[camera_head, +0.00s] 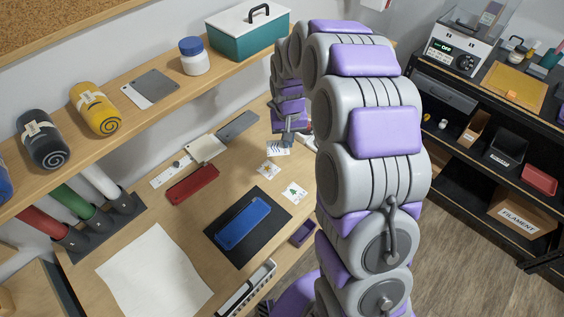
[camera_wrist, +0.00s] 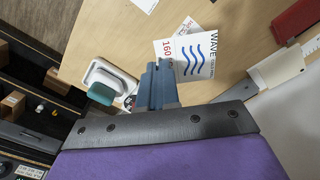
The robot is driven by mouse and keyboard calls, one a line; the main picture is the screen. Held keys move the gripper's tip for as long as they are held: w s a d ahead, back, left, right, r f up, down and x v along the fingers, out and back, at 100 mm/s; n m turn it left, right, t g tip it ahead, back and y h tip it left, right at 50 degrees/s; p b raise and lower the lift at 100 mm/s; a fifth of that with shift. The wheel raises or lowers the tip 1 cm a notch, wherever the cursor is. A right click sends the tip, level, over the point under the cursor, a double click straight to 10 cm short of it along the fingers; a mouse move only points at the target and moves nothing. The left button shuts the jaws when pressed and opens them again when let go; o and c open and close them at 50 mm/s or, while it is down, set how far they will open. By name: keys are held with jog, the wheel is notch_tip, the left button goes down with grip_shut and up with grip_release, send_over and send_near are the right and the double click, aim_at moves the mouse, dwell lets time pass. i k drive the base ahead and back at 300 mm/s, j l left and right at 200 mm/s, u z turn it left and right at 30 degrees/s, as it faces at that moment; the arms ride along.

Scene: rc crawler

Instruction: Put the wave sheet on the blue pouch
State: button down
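The wave sheet (camera_wrist: 197,56) is a small white sheet with blue wavy lines, the word WAVE and a red 160. In the head view the wave sheet (camera_head: 278,149) is at the table's far right part, just below my gripper (camera_head: 289,137). In the wrist view the blue-grey fingers of my gripper (camera_wrist: 158,65) are close together and overlap the sheet's edge. I cannot tell whether they hold it. The blue pouch (camera_head: 243,223) lies flat on a black mat (camera_head: 267,207) near the table's front edge, with nothing on it.
Two other small sheets, one with a green tree (camera_head: 294,191), lie between wave sheet and mat. A red pouch (camera_head: 193,184) lies left of them. A white item with a teal part (camera_wrist: 103,90) stands near the gripper. A large white sheet (camera_head: 152,272) covers the front left.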

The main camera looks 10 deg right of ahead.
aim_at(244, 221)
jog(key=k+j+z, duration=0.1)
jog(key=j, duration=0.3)
jog(key=k+j+z, duration=0.15)
jog(key=k+j, duration=0.15)
jog(key=k+j+z, duration=0.1)
jog(key=k+j, duration=0.15)
jog(key=j, duration=0.2)
